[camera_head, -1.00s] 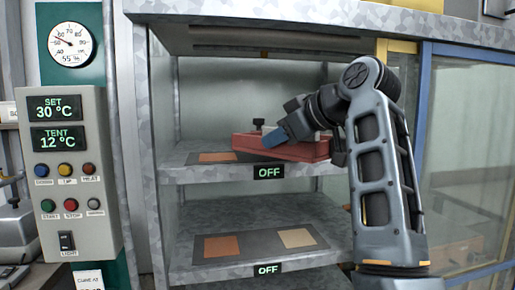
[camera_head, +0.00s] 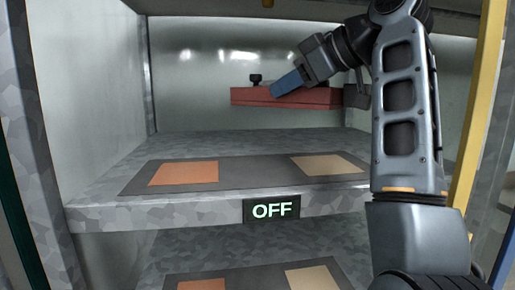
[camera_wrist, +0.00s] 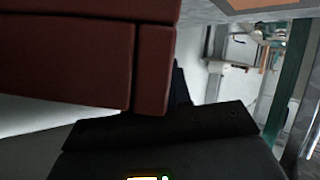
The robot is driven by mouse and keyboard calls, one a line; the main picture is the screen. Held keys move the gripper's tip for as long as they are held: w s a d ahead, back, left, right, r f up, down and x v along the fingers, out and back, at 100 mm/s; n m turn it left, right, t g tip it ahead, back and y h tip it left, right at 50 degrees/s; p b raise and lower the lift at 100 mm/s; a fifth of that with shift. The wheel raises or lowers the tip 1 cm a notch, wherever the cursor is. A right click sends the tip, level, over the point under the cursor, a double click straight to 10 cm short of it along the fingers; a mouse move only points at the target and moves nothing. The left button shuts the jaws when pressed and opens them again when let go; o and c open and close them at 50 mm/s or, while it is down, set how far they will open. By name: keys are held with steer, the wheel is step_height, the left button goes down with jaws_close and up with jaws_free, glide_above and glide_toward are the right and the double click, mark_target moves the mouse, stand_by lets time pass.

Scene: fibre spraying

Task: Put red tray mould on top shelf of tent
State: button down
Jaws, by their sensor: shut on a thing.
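The red tray mould (camera_head: 310,98) is inside the tent in the head view, above the top shelf (camera_head: 100,197) and toward its back wall. It looks raised clear of the shelf surface. My gripper (camera_head: 287,84) is shut on its near side, with a blue finger across the red wall. A dark knob stands up at the mould's left end. In the wrist view the red mould (camera_wrist: 70,60) fills the upper left, close to the camera. The far side of the mould is hidden.
The top shelf carries a dark mat with an orange square (camera_head: 184,173) and a tan square (camera_head: 328,165), both bare. An OFF display (camera_head: 271,209) is on its front edge. A lower shelf (camera_head: 200,245) lies beneath. A yellow post (camera_head: 478,120) stands close to the right of my arm.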

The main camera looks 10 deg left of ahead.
steer(key=shift+w+r, duration=0.2)
steer(key=shift+r, duration=0.05)
steer(key=shift+a+f, duration=0.15)
steer(key=shift+a, duration=0.1)
steer(key=s+a+f, duration=0.2)
steer(key=s, duration=0.1)
steer(key=s+a+f+p, duration=0.1)
steer(key=s+a+f, duration=0.1)
steer(key=s+a+f+p, duration=0.1)
steer(key=s+a+f, duration=0.1)
steer(key=s, duration=0.1)
steer(key=shift+s+a+f, duration=0.25)
steer(key=shift+s+a, duration=0.1)
steer(key=shift+a, duration=0.05)
steer(key=shift+f+p, duration=0.55)
steer(key=shift+f, duration=1.5)
steer(key=c, duration=1.5)
jaws_free()
steer(key=shift+f, duration=0.2)
steer(key=o, duration=0.4)
steer(key=shift+o, duration=0.2)
steer(key=b+v, duration=0.2)
steer(key=v, duration=1)
